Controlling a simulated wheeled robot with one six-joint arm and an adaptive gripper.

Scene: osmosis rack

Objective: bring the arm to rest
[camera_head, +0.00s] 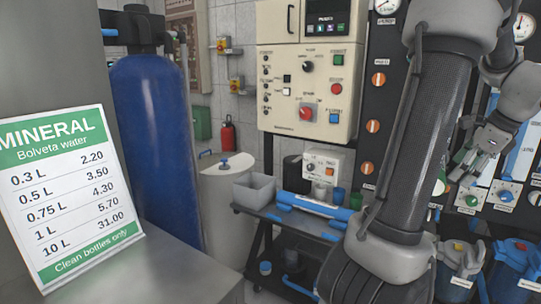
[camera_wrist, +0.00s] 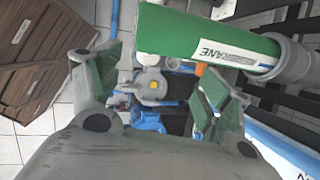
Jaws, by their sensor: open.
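My arm (camera_head: 430,130) crosses the right half of the head view, with its thick dark link standing in front of the rack. My gripper (camera_head: 466,180) hangs at the right, in front of the rack's panel of knobs. In the wrist view my gripper (camera_wrist: 160,88) shows its two green-padded fingers spread wide apart. Nothing is held between them. A green membrane tube (camera_wrist: 195,35) lies behind and above the right finger in that view. A grey pump-like part with a yellow centre (camera_wrist: 152,85) shows beyond the gap. Part of the rack is hidden behind my arm.
A price sign (camera_head: 68,190) stands on a grey counter at the left. A blue tank (camera_head: 155,140) and beige control cabinet (camera_head: 308,105) are behind. A low bench (camera_head: 290,222) holds a grey bin (camera_head: 254,188) and blue tube (camera_head: 315,206). A wooden crate (camera_wrist: 40,50) shows in the wrist view.

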